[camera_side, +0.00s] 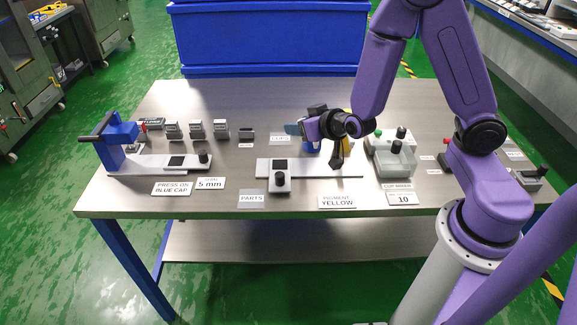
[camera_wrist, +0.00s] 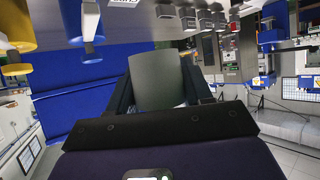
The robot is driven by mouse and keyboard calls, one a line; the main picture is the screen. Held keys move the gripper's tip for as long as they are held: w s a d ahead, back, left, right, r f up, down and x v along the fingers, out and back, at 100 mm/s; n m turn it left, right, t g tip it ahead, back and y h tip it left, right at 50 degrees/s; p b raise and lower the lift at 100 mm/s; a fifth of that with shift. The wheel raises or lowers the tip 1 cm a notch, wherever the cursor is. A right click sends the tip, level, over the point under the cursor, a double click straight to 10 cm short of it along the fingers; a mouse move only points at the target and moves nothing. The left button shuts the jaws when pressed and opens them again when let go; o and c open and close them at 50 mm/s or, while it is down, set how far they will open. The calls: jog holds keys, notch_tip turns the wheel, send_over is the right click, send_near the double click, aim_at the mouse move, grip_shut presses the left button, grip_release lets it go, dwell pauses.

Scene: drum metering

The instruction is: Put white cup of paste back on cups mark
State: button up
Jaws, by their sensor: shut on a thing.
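The white cup of paste (camera_wrist: 157,78) looks grey in shade and stands between my two dark fingers in the wrist view. My gripper (camera_wrist: 160,92) is shut on it. In the side view my gripper (camera_side: 300,128) is turned to the left, low over the back middle of the table, close to the CUPS label (camera_side: 280,139). I cannot make out the cup clearly there. The paste inside it is not visible, and I cannot tell whether the cup touches the table.
A yellow part (camera_side: 347,122) and a blue part (camera_side: 312,147) stand close around my wrist. The cup mixer (camera_side: 393,158) is to the right. Several small grey blocks (camera_side: 196,129) are lined up to the left. A blue press (camera_side: 119,138) stands at far left.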

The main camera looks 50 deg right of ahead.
jog(key=shift+s+a+f+m+h, duration=0.1)
jog(key=shift+s+a+m+h, duration=0.2)
jog(key=shift+s+m+h, duration=0.5)
jog(key=shift+s+d+m+g+h, duration=0.1)
jog(key=shift+s+m+g+h, duration=0.4)
jog(key=shift+s+m+h, duration=0.6)
jog(key=shift+s+m+g+h, duration=0.5)
jog(key=shift+s+m+h, duration=0.25)
jog(key=shift+s, duration=0.5)
jog(key=shift+w, duration=0.1)
jog(key=shift+w+f, duration=0.35)
jog(key=shift+w, duration=0.4)
jog(key=shift+w+f, duration=0.35)
jog(key=shift+w, duration=0.35)
jog(key=shift+w+f, duration=0.35)
jog(key=shift+w, duration=0.4)
jog(key=w+f, duration=0.2)
jog(key=w, duration=0.3)
send_over(279, 161)
jog(key=s, duration=0.1)
notch_tip(279, 161, down, 4)
jog(key=shift+f, duration=0.25)
jog(key=f, duration=0.1)
jog(key=w+f, duration=0.1)
jog(key=f, duration=0.1)
jog(key=shift+f, duration=0.55)
